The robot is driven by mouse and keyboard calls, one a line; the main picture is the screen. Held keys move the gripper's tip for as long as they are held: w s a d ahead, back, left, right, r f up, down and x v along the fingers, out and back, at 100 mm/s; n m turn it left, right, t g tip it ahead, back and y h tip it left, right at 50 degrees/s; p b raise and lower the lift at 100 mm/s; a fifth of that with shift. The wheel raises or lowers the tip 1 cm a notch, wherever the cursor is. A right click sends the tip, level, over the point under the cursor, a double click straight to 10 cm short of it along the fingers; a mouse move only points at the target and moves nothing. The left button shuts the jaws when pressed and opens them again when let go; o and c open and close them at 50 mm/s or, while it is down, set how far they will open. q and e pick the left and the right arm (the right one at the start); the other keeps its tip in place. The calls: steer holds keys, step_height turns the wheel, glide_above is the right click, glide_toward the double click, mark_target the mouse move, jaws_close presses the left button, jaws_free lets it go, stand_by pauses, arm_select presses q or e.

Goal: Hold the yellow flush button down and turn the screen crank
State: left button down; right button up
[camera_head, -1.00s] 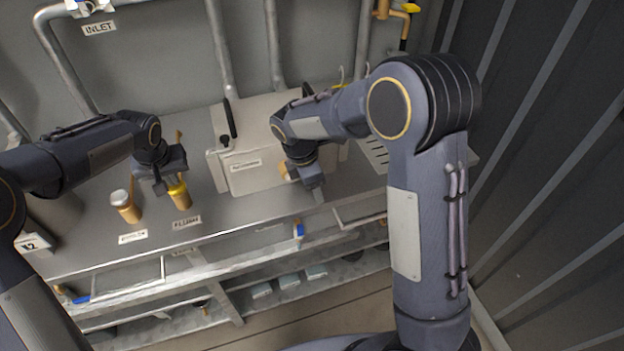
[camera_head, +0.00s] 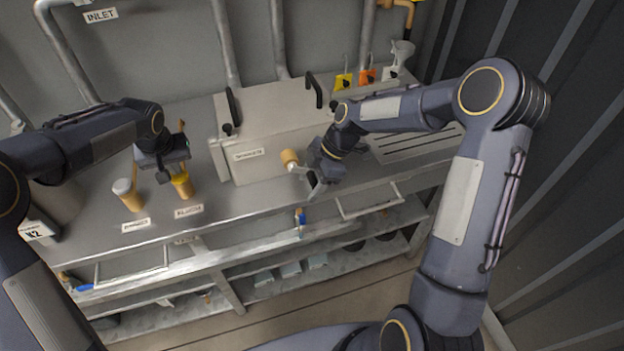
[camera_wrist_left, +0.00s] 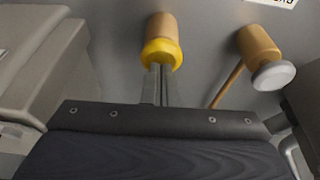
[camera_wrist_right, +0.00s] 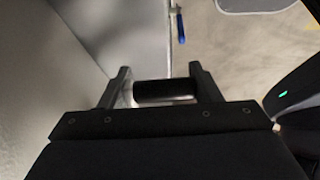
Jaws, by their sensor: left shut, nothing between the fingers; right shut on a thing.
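The yellow flush button (camera_head: 181,186) tops a short tan post on the steel bench. My left gripper (camera_head: 165,178) is shut and empty, its fingertips against the yellow button (camera_wrist_left: 161,52) in the left wrist view. How far the button is pressed I cannot tell. The screen crank (camera_head: 290,158) has a tan hub on the front of the grey box, with a metal arm toward my right gripper (camera_head: 316,182). My right gripper is shut on the crank's dark handle (camera_wrist_right: 166,91), which lies between its fingers in the right wrist view. My gripper partly hides the crank in the head view.
A white-topped tan post (camera_head: 127,194) stands left of the flush button. The grey box (camera_head: 258,125) has black handles on top. Small yellow and orange items (camera_head: 367,76) stand behind at the right. A slotted drain (camera_head: 415,142) lies right of the box.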

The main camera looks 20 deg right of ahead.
steer(key=shift+s+f, duration=0.25)
steer(key=shift+s, duration=0.05)
steer(key=o, duration=0.8)
steer(key=shift+o, duration=0.2)
steer(key=shift+r, duration=0.3)
steer(key=v, duration=1.1)
steer(key=shift+d+r, duration=0.2)
steer(key=shift+d, duration=0.15)
steer(key=shift+w, duration=0.1)
